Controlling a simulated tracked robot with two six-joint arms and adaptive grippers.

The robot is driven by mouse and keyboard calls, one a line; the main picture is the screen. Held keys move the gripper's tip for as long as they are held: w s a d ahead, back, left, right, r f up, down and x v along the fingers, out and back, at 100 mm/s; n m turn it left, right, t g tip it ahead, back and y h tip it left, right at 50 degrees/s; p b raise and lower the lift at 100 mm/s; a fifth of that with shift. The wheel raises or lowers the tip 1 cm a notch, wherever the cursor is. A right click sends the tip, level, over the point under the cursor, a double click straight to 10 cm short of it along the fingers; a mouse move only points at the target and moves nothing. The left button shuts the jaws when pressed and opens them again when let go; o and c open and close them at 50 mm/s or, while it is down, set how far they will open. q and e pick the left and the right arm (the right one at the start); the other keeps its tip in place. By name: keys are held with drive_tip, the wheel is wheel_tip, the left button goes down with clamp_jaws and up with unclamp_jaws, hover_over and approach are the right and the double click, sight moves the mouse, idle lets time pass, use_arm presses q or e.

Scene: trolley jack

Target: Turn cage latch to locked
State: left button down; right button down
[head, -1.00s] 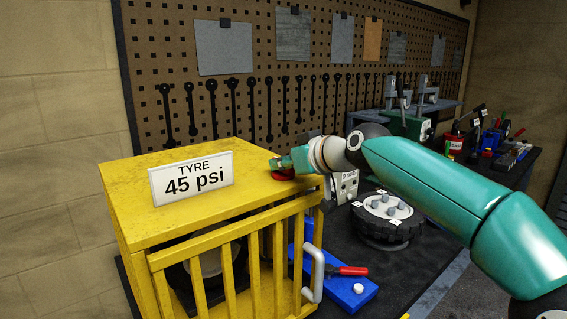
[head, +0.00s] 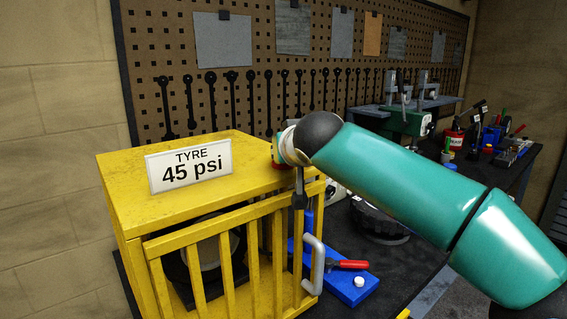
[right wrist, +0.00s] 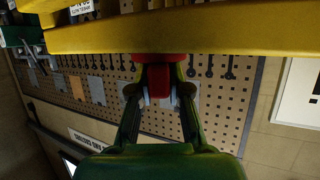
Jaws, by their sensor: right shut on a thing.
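The yellow cage (head: 120,190) stands at the left with its barred door (head: 165,245) across the front and a grey handle (head: 318,262) at the door's right. My right gripper (right wrist: 159,88) is shut on a red latch piece (right wrist: 159,70) just under a yellow cage beam in the right wrist view. In the head view the red piece (head: 276,160) shows only in part at the cage top's right edge, behind my wrist. A grey bar with a dark end (head: 299,198) hangs down over the door's upper rail there. My left gripper is out of view.
A sign reading TYRE 45 psi (head: 190,168) stands on the cage. A blue tray (head: 355,288) with a red-handled tool (head: 345,264) and a dark wheel (head: 380,222) lie to the right. A pegboard (head: 250,60) is behind.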

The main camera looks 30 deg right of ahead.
drive_tip(key=shift+w+a+f+m+g+h+b, duration=0.15)
drive_tip(key=shift+m+g+h+b, duration=0.1)
drive_tip(key=shift+m+h+b, duration=0.25)
drive_tip(key=shift+s+f+m+g+h+b, duration=0.1)
drive_tip(key=shift+m+g+h+b, duration=0.15)
drive_tip(key=shift+m+h+b, duration=0.2)
drive_tip(key=shift+r+m+g+h, duration=0.2)
drive_tip(key=shift+m+g+h, duration=0.3)
drive_tip(key=shift+m+h, duration=0.3)
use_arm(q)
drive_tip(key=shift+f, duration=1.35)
use_arm(e)
drive_tip(key=shift+m+g+h, duration=0.7)
drive_tip(key=shift+m+h, duration=0.05)
drive_tip(key=shift+m, duration=0.1)
drive_tip(key=shift+m+g+h, duration=0.3)
drive_tip(key=c, duration=1.1)
unclamp_jaws()
drive_tip(key=v, duration=1.1)
drive_tip(key=shift+s+a+r, duration=0.15)
drive_tip(key=shift+s, duration=0.25)
